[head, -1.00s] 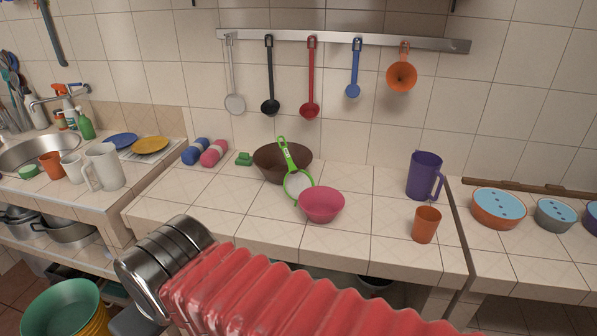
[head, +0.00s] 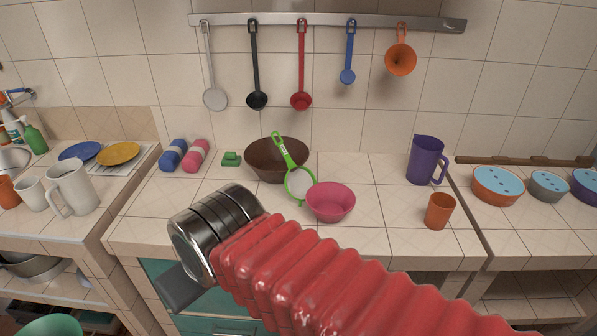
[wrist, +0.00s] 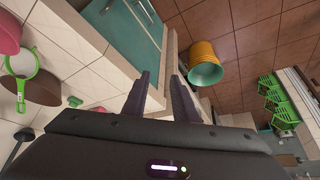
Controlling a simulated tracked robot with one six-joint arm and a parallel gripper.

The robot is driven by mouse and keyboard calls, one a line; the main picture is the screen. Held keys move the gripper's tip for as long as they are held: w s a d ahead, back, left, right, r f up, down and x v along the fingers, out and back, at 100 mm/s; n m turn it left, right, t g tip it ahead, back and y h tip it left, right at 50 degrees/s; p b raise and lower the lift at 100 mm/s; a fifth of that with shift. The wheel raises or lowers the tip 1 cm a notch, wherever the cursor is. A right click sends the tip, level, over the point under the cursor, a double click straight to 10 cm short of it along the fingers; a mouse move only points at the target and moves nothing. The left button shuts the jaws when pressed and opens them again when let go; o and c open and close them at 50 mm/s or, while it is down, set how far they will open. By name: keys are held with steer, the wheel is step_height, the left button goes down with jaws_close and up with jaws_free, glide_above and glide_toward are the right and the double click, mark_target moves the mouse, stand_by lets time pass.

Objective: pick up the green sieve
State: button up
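The green sieve (head: 286,156) leans on the tiled counter between the brown bowl (head: 262,161) and the pink bowl (head: 330,203). Its handle rests over the brown bowl's rim and its round mesh end is beside the pink bowl. In the wrist view the sieve (wrist: 21,72) is at the far left, well away from my fingers. My gripper (wrist: 160,88) shows two dark fingers spread apart with nothing between them. In the head view the fingers are mostly hidden behind my red sleeved arm and metal wrist, in front of the counter.
A purple pitcher (head: 425,160) and an orange cup (head: 439,211) stand at the counter's right. Ladles hang from a wall rail (head: 330,23).

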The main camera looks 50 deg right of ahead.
stand_by(0.4)
steer(key=w+d+r, duration=0.5)
steer(key=w+d, duration=0.3)
steer(key=w, duration=0.1)
steer(key=m+g, duration=0.1)
glide_toward(288, 158)
steer(key=shift+w+a+f+h, duration=0.2)
steer(key=shift+w+f+h, duration=0.1)
steer(key=shift+f, duration=0.05)
steer(key=shift+x, duration=4.3)
